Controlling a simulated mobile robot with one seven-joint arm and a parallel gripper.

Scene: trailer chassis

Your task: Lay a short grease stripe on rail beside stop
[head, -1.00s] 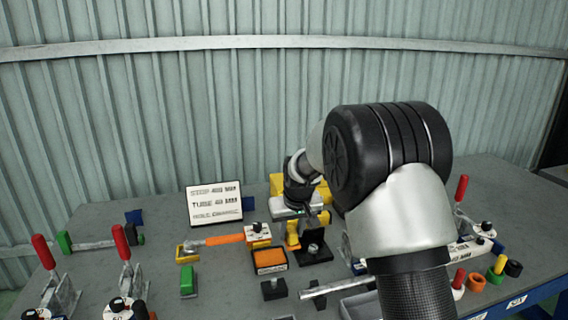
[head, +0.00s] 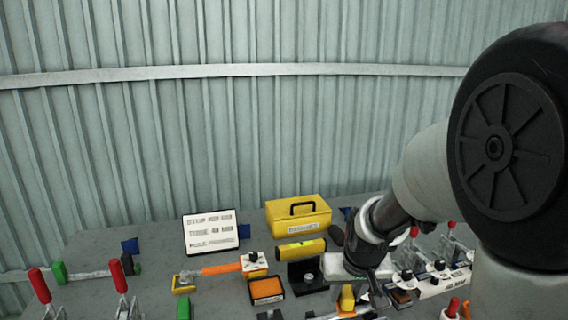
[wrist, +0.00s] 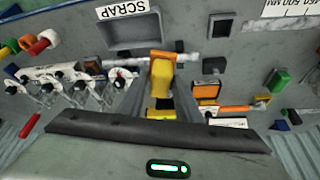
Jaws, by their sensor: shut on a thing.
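My gripper (wrist: 160,80) is shut on a yellow grease applicator (wrist: 161,76) with an orange end, held between the two fingers. The applicator also shows in the head view (head: 347,299), beside my gripper, low in the picture. In the wrist view a pale metal rail (wrist: 188,60) runs crosswise behind the applicator, which hides part of it. I cannot tell whether the applicator touches the rail. A rail with a green end and a black end (head: 88,274) lies at the left in the head view. I cannot make out which piece is the stop.
A yellow toolbox (head: 298,218) and a yellow level (head: 301,250) stand at the back. A sign (head: 211,233), an orange-handled tool (head: 222,269) and an orange pad (head: 266,289) are left of my gripper. Red-handled clamps stand at both sides. A scrap tray (wrist: 130,32) lies beyond the rail.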

